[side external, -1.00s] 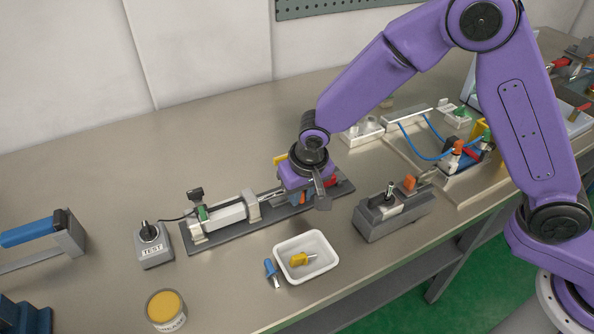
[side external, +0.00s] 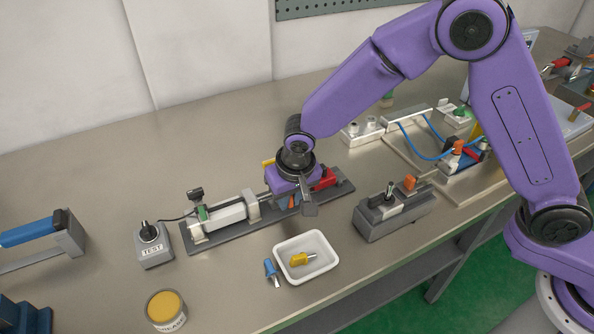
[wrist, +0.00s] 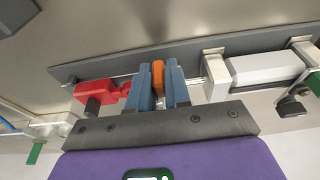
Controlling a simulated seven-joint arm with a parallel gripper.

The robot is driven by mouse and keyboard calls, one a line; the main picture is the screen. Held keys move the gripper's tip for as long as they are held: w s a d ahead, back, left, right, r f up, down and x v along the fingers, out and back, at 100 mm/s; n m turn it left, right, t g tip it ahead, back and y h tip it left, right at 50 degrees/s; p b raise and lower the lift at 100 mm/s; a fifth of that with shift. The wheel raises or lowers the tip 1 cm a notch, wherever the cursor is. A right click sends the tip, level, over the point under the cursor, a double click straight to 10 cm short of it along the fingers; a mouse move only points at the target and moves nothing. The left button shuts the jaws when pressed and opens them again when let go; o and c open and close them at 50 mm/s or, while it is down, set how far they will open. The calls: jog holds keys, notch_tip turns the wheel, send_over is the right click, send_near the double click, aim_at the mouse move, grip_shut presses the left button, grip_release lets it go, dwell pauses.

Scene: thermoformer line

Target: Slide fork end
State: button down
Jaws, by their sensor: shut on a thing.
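My gripper (side external: 292,203) is low over the dark rail (side external: 205,240) of the cylinder fixture. In the wrist view its blue fingers (wrist: 160,88) are shut on an orange piece (wrist: 158,76), which I take to be the fork end. A bit of orange also shows below my gripper in the side view. The white cylinder (side external: 228,213) lies along the rail to the left, with a thin rod (wrist: 195,82) running from its end bracket (wrist: 216,75) toward the held piece. A red part (side external: 325,179) stands on the rail to the right, apart from my fingers. My gripper hides much of the middle.
A white tray (side external: 330,257) with a yellow-handled part (side external: 301,259) stands in front, a blue-handled part (side external: 271,272) beside it. A grey block (side external: 393,217) stands at right, a TEST switch box (side external: 153,247) and yellow-topped tin (side external: 166,310) at left.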

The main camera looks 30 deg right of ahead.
jog(key=shift+a, duration=1.5)
jog(key=c, duration=1)
grip_release()
jog(key=shift+d, duration=0.1)
jog(key=v, duration=1.8)
jog(key=s+d+f+n+g, duration=0.1)
jog(key=s+d+n, duration=0.5)
jog(key=s+d, duration=0.6)
jog(key=s+d+f+n+g, duration=0.1)
jog(key=s+d+f+n, duration=0.3)
jog(key=s+d, duration=0.8)
jog(key=d+n, duration=0.2)
jog(key=d, duration=0.3)
jog(key=shift+d+n+g, duration=0.2)
jog(key=shift+n+g, duration=0.1)
